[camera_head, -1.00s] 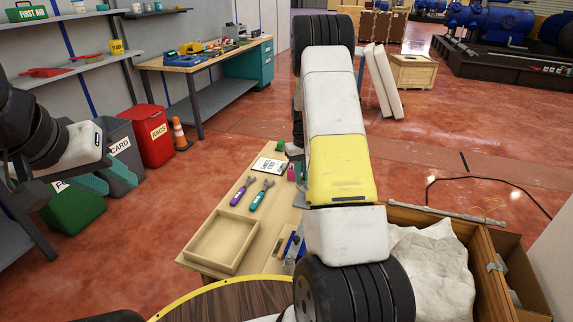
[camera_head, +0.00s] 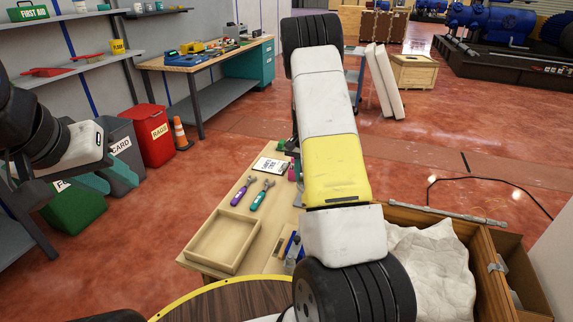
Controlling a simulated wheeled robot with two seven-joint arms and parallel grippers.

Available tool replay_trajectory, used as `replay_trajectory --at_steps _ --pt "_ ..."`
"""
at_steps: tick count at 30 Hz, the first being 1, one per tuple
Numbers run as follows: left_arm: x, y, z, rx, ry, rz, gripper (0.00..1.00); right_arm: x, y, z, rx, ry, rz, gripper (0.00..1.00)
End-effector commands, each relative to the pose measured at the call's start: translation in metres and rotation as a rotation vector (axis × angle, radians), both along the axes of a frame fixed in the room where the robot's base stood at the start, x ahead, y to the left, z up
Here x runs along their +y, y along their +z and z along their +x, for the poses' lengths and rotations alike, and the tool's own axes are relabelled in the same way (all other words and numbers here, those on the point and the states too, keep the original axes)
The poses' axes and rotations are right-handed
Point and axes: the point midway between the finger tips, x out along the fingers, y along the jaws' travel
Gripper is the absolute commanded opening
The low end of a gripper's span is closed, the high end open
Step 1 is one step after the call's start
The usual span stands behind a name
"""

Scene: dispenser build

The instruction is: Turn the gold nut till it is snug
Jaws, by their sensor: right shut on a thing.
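The gold nut is not visible in the head view. My right arm (camera_head: 334,165), white with a yellow band and black joints, crosses the middle of the picture and covers part of the workbench. My right gripper and whatever it holds are hidden behind this arm. My left gripper (camera_head: 103,174) is at the left, away from the bench, with its two teal fingers apart and nothing seen between them.
The light wooden bench (camera_head: 275,206) carries an empty tray (camera_head: 221,241), a purple-handled tool (camera_head: 242,191), a teal-handled tool (camera_head: 262,195) and a white card (camera_head: 269,167). A wooden crate (camera_head: 489,277) with a white crumpled liner (camera_head: 434,262) stands at the right.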

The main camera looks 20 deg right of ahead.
Motion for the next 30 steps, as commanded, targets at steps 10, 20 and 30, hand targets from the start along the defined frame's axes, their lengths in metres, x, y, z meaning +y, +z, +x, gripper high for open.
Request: replay_trajectory --at_steps 10,20,30 --pt "0.0 0.0 0.0 0.0 0.0 0.0 0.36 -0.0005 0.0012 0.001 -0.003 -0.03 -0.001 0.0" --pt "0.0 0.0 0.0 0.0 0.0 0.0 0.36 -0.0003 0.0011 0.001 -0.003 -0.028 -0.001 0.35" --pt "0.0 0.0 0.0 0.0 0.0 0.0 0.36 -0.0001 0.0017 0.0006 -0.001 -0.028 0.0 0.37"
